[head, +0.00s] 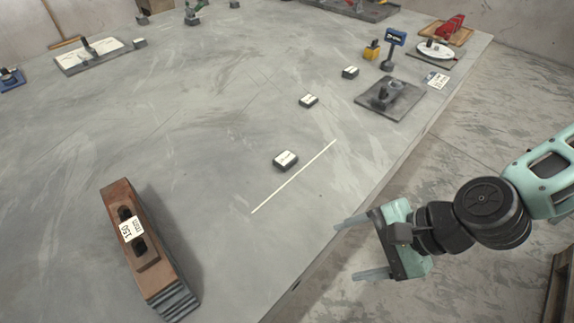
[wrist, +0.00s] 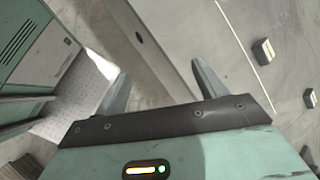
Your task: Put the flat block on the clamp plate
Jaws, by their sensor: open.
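My gripper (head: 347,251) is open and empty, past the table's right edge, with its two fingers pointing left toward the table. Its fingers also show in the wrist view (wrist: 160,76), apart, with nothing between them. Several small dark blocks with white labels lie on the table. The nearest block (head: 285,160) is beside a white line; others are a middle block (head: 309,101) and a farther block (head: 350,72). I cannot tell which is the flat block. A dark grey plate with a black clamp-like part (head: 405,105) lies near the right edge and looks like the clamp plate.
A brown wedge-shaped piece labelled 150 mm (head: 118,195) stands at the front left. Another plate with a clamp (head: 75,62) is at the far left.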

